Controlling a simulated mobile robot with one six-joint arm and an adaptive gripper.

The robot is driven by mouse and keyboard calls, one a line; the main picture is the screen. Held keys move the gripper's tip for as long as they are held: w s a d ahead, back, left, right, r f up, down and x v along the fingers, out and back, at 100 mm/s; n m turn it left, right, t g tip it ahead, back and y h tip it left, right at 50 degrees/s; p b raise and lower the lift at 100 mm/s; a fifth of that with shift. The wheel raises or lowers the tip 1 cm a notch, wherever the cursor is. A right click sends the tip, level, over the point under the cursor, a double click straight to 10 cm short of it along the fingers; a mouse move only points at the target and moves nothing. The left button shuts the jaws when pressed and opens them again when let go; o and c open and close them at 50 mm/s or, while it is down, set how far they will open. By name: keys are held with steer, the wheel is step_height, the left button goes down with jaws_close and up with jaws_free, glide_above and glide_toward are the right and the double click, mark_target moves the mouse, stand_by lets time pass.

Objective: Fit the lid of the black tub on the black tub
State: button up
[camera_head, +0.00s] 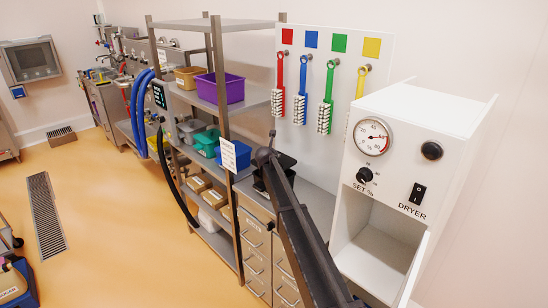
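A black, box-like thing (284,163) shows on the steel counter behind the far end of my dark arm. It may be the black tub, but the arm covers its middle, and I cannot tell tub from lid there. The lid of the black tub is not clearly seen as a separate piece. My arm reaches up from the bottom edge to this spot. My gripper (266,154) is at its far end, in front of or beside the black thing. Its fingers are too small and dark to tell whether they are open, shut or holding something.
A white dryer (405,150) with an open compartment stands at the right. Several coloured brushes hang on the white panel (300,50). A shelf rack left of the arm holds a purple bin (220,88), a blue bin (236,155) and other tubs. The orange floor at left is largely clear.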

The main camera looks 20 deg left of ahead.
steer(key=shift+f+b, duration=2.4)
steer(key=shift+f, duration=0.2)
steer(key=o, duration=1.2)
steer(key=shift+o, duration=0.2)
steer(key=shift+w, duration=0.15)
